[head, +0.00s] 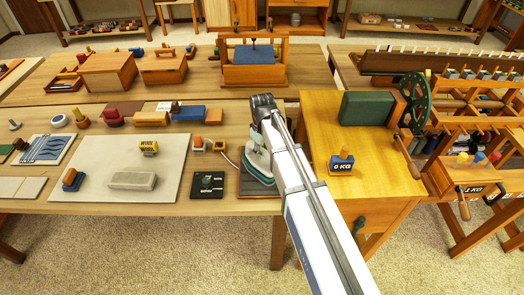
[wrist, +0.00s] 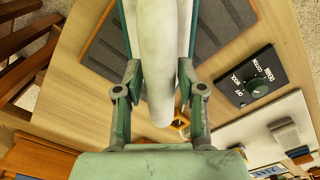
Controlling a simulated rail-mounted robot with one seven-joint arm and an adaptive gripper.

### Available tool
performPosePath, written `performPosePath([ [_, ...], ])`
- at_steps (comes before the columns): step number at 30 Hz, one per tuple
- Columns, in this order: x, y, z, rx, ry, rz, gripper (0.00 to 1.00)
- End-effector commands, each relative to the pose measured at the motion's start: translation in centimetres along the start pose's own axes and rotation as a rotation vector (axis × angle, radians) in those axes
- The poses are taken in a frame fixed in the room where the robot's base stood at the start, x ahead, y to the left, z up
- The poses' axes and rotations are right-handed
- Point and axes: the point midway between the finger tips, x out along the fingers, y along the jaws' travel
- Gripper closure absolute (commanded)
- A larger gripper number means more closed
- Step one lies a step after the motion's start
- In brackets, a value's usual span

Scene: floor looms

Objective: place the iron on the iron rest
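The white and teal iron (head: 258,163) is over the dark-grey iron rest (head: 250,189) at the table's front right edge. In the wrist view the iron's white rounded part (wrist: 158,60) runs down between the fingers of my gripper (wrist: 160,72), which press close on both sides. The ridged dark rest (wrist: 100,45) shows on both sides of the iron. I cannot tell whether the iron's sole touches the rest. In the head view my arm hides the fingers and part of the iron.
A black control plate with a knob (head: 208,185) lies just left of the rest; it also shows in the wrist view (wrist: 252,82). A pale board (head: 120,175) with a grey block lies further left. A wooden stand with a green wheel (head: 415,98) is at right.

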Motion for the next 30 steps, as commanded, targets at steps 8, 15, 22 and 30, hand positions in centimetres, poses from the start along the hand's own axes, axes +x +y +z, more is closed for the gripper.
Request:
performPosePath([
  [8, 0.0, 0.0, 0.0, 0.0, 0.0, 0.0, 0.45],
  [15, -0.9, 0.0, 0.0, 0.0, 0.001, 0.0, 0.45],
  [22, -3.8, 0.1, -0.1, 0.0, 0.003, 0.002, 0.45],
  [30, -8.5, 0.1, -0.1, 0.0, 0.003, 0.002, 0.45],
])
